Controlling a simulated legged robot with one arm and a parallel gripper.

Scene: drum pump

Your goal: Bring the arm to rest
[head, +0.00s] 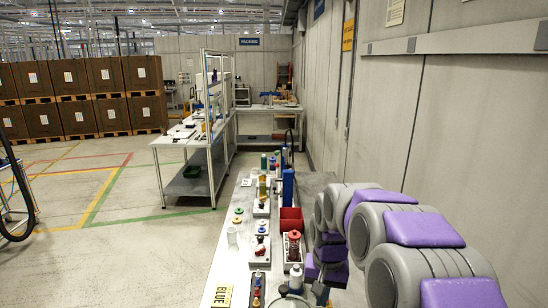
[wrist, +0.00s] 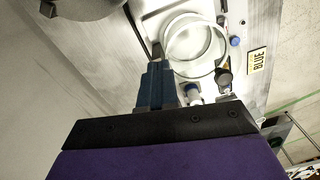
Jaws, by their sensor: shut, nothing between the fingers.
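My arm (head: 400,235), in grey and purple links, fills the right of the head view, beside the wall and over the right side of the workbench. In the wrist view my gripper (wrist: 158,68) shows as blue-grey fingers beyond a black and purple body. Its fingers are shut and hold nothing. A round, shiny, pale vessel (wrist: 195,68) lies beyond and to the right of the fingertips. In the head view, my arm's end is low, near the bench's front, and partly hidden by its own links.
A grey wall (head: 400,120) stands close on the right. Open floor (head: 130,250) lies to the left; stacked boxes (head: 75,90) stand behind it.

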